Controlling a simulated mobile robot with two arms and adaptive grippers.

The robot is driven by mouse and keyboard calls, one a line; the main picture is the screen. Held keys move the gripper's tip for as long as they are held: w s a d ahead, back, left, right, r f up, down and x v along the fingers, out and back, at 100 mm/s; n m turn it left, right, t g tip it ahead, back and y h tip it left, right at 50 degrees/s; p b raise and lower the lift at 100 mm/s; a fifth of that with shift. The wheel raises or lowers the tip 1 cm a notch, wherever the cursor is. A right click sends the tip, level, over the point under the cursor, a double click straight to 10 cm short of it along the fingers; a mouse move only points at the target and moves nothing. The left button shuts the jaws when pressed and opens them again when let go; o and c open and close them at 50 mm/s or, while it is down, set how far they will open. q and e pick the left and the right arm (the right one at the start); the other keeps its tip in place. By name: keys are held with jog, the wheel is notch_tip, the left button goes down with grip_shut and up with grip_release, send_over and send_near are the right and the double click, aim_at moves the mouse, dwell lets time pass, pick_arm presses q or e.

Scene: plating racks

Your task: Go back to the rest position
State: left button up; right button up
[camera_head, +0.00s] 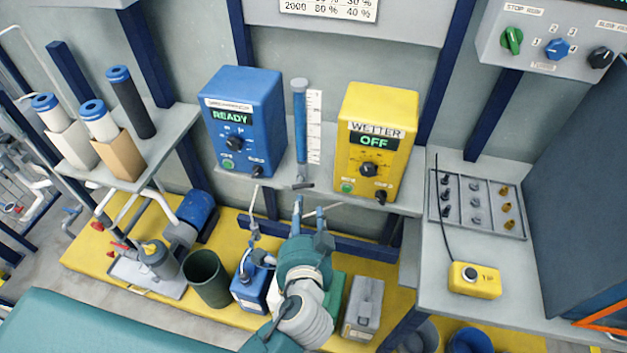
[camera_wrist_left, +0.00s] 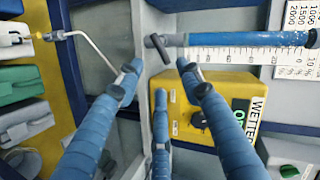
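My left gripper (camera_head: 310,215) points up and away in front of the wall shelf, just below the small dark handle (camera_head: 302,185) of the blue sight tube (camera_head: 300,120). In the left wrist view its blue fingers (camera_wrist_left: 160,85) are spread apart with nothing held between them. The dark handle (camera_wrist_left: 157,46) shows between the fingertips there; I cannot tell how far beyond them it is. My right gripper is in neither view.
A blue box reading READY (camera_head: 245,115) and a yellow box reading OFF (camera_head: 375,140) stand on the shelf beside the tube. Jugs (camera_head: 363,308) and a dark bin (camera_head: 206,278) stand below. A bench (camera_head: 450,180) with a parts tray (camera_head: 477,224) is at right.

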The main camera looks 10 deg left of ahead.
pick_arm(q)
jog(key=s+f+g+h, duration=0.15)
jog(key=s+f, duration=0.25)
jog(key=f, duration=0.7)
jog(key=s+a+f+g, duration=0.1)
jog(key=s+f+g, duration=0.2)
jog(key=f, duration=0.8)
jog(key=s+f+g+h, duration=0.15)
jog(key=s+f, duration=0.25)
jog(key=f, duration=0.7)
jog(key=s+a+f+n+g, duration=0.2)
jog(key=s+f, duration=0.4)
jog(key=s, duration=0.3)
jog(key=s+a+f+n+g, duration=0.2)
jog(key=s+a+f, duration=0.3)
jog(key=s, duration=0.5)
jog(key=s+a+f+n+g, duration=0.2)
jog(key=s+a+f+n, duration=0.1)
jog(key=s+f, duration=0.4)
jog(key=s+n, duration=0.1)
jog(key=s, duration=0.2)
jog(key=shift+a+f+g, duration=0.2)
jog(key=shift+a+g, duration=0.1)
jog(key=shift+a, duration=0.05)
